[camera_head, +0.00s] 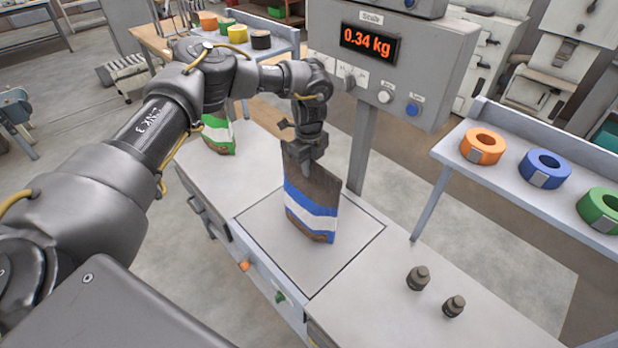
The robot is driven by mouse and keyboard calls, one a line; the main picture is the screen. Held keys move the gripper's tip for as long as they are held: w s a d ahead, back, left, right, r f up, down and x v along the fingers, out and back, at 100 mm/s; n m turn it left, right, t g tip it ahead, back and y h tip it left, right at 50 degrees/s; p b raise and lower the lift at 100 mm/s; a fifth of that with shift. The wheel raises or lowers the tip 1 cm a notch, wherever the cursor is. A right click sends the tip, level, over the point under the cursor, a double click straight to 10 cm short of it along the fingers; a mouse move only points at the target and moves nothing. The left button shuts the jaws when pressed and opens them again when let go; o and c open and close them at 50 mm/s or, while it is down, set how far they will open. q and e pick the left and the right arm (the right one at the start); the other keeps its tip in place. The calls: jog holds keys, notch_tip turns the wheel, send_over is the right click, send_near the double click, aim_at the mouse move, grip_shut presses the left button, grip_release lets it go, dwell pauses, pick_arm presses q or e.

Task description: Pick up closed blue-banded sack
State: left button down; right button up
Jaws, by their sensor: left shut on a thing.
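The blue-banded sack (311,203) is brown with a blue and white band. It stands upright, slightly tilted, at the scale plate (268,236) on the bench. My left gripper (305,155) reaches down from above and is shut on the sack's top edge. The gripper covers part of that top edge. I cannot tell whether the sack's base touches the plate. The scale display (368,42) above reads 0.34 kg. My right gripper is not in view.
A green-banded sack (217,133) stands at the bench's far left. Two small dark weights (418,278) (453,306) stand right of the plate. The scale's post (362,150) rises close behind the sack. A side shelf holds orange (483,146), blue (546,168) and green (601,208) rolls.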

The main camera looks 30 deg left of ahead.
pick_arm(q)
jog(key=shift+w+r+b, duration=0.1)
jog(key=shift+r+b, duration=0.8)
jog(key=shift+r, duration=0.25)
jog(key=s+d+r+b, duration=0.2)
jog(key=s+r+b, duration=0.2)
jog(key=s+r, duration=0.6)
jog(key=s, duration=0.4)
jog(key=shift+d+r+b, duration=0.15)
jog(key=shift+r+b, duration=0.2)
jog(key=s+d+n, duration=0.1)
jog(key=d+n, duration=0.4)
jog(key=n, duration=1.3)
jog(key=shift+s+d, duration=0.4)
jog(key=shift+s+f, duration=0.1)
jog(key=shift+f, duration=0.05)
